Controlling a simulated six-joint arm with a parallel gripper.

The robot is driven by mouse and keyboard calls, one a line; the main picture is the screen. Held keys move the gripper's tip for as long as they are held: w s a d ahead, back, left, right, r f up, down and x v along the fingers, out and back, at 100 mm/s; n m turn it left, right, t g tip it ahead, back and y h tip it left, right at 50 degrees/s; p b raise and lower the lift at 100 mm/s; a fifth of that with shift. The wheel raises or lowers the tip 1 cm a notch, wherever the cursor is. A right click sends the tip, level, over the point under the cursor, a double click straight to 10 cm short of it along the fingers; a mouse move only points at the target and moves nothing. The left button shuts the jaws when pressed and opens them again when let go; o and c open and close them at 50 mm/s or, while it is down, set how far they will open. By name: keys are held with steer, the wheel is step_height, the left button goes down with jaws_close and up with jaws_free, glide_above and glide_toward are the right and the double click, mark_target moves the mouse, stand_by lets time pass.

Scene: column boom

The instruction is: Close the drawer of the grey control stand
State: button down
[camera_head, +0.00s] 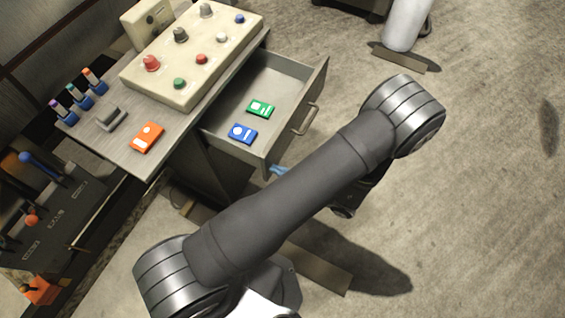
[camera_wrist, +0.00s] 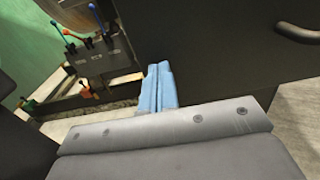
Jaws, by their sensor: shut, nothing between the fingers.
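The grey control stand (camera_head: 130,142) is at the upper left of the head view. Its drawer (camera_head: 289,66) is pulled out to the right, with a bar handle (camera_head: 306,119) on its front. A green card (camera_head: 261,109) and a blue card (camera_head: 242,133) lie inside. My gripper's blue fingertips (camera_head: 279,170) show by the drawer's near front corner, mostly hidden by my arm. In the wrist view my gripper (camera_wrist: 158,88) is shut and empty in front of a dark panel (camera_wrist: 225,55), with a handle (camera_wrist: 299,29) at upper right. I cannot tell whether the fingers touch the panel.
A dark lever console (camera_head: 45,225) stands at left. A white cylinder (camera_head: 407,22) stands at upper right. The floor to the right is mostly clear.

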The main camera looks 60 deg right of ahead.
mark_target(216, 140)
steer(key=shift+w, duration=0.1)
steer(key=w, duration=2.2)
steer(key=shift+w, duration=0.65)
steer(key=shift+d+r, duration=0.1)
steer(key=shift+s, duration=0.1)
steer(key=s, duration=1.4)
steer(key=shift+s, duration=0.2)
steer(key=shift+w, duration=0.15)
steer(key=w, duration=1.3)
steer(key=shift+w, duration=0.2)
steer(key=shift+s, duration=0.1)
